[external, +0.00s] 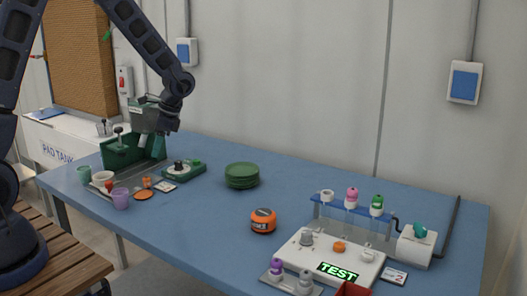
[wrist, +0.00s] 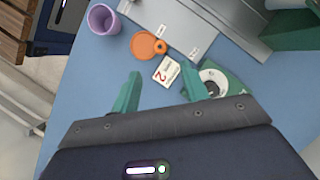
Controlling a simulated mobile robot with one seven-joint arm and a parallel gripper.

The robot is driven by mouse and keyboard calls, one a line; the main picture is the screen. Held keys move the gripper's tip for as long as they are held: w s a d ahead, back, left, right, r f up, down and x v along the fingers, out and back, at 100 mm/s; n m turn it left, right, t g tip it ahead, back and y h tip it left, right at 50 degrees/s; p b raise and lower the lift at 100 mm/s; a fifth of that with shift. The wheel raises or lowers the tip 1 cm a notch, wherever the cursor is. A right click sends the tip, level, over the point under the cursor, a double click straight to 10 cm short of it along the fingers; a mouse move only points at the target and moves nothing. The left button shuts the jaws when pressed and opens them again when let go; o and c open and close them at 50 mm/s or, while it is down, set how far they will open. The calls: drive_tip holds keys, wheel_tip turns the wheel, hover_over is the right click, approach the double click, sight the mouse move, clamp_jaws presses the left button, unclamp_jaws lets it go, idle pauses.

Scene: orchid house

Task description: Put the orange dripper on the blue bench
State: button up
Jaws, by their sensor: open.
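A small orange piece (external: 147,182), which looks like the dripper, stands at the left end of the blue bench (external: 215,215), beside a flat orange disc (external: 143,194). In the wrist view the orange piece (wrist: 160,47) shows at the right edge of the disc (wrist: 141,43); I cannot tell whether they touch. My gripper (external: 150,145) is above the bench's left end. In the wrist view my gripper (wrist: 161,88) has its two teal fingers wide apart, with nothing between them. The orange piece lies beyond the fingertips.
A purple cup (external: 121,199) stands close to the disc. A number card (wrist: 167,70) and a green device (external: 184,170) are near. A green box (external: 120,155) stands behind. Green plates (external: 242,175) and an orange-black round object (external: 263,220) sit mid-bench, with bare surface around.

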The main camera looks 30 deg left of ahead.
drive_tip(key=s+r+n+t+h, duration=0.1)
drive_tip(key=s+r+n+t, duration=0.1)
drive_tip(key=s+r, duration=0.5)
drive_tip(key=s+r+n+t, duration=0.1)
drive_tip(key=s+r+n, duration=0.15)
drive_tip(key=r, duration=0.75)
drive_tip(key=s+r+n+t+h, duration=0.1)
drive_tip(key=s+r, duration=0.3)
drive_tip(key=s, duration=0.5)
drive_tip(key=s+r+n+t+h, duration=0.1)
drive_tip(key=s+r+n+t, duration=0.2)
drive_tip(key=s, duration=0.6)
drive_tip(key=shift+d+r+t, duration=0.35)
drive_tip(key=shift+r+t, duration=0.05)
drive_tip(key=shift+r, duration=0.2)
drive_tip(key=shift+n, duration=0.25)
